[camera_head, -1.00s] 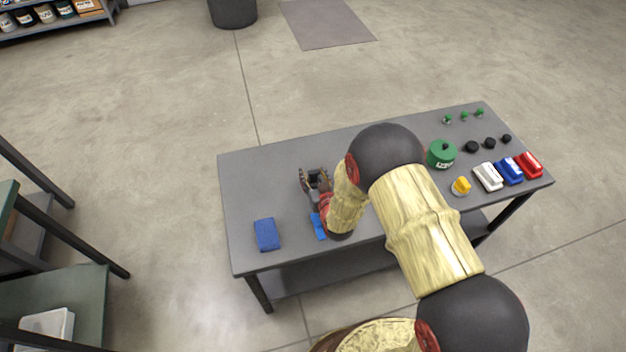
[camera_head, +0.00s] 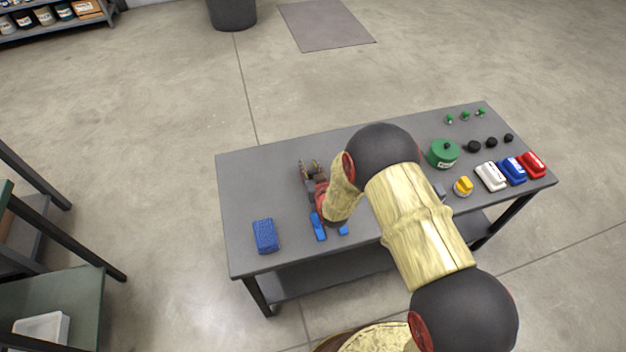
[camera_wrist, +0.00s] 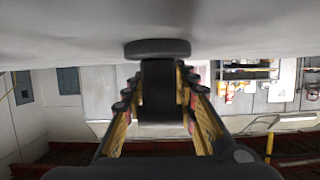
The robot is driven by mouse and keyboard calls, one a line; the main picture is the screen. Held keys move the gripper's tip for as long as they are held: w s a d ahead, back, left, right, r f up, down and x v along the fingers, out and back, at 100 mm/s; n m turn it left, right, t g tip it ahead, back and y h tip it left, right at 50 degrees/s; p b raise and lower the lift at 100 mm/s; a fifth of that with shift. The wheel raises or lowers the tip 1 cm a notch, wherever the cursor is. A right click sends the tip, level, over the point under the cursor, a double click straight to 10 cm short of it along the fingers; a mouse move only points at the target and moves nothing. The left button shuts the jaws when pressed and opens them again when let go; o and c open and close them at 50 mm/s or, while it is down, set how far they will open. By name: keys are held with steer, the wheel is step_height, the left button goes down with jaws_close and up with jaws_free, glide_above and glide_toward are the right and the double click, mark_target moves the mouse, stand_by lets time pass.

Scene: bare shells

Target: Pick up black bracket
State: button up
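The black bracket (camera_wrist: 157,95) shows in the wrist view as a dark upright block between my fingers, with a wide dark oval part at its end beside the grey surface. My gripper (camera_head: 310,166) is low over the left half of the table in the head view. In the wrist view its yellow-sided fingers (camera_wrist: 158,80) are closed in on both sides of the bracket and appear to touch it. In the head view the bracket is mostly hidden by the fingers. I cannot tell whether it is clear of the table.
The grey table (camera_head: 245,190) holds a blue block (camera_head: 265,236) at left and blue pieces (camera_head: 318,226) near my wrist. At right stand a green canister (camera_head: 442,154), a yellow-topped piece (camera_head: 463,187), white (camera_head: 490,177), blue and red items, and small black and green knobs. The far-left tabletop is clear.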

steer(key=c, duration=0.6)
jaws_close()
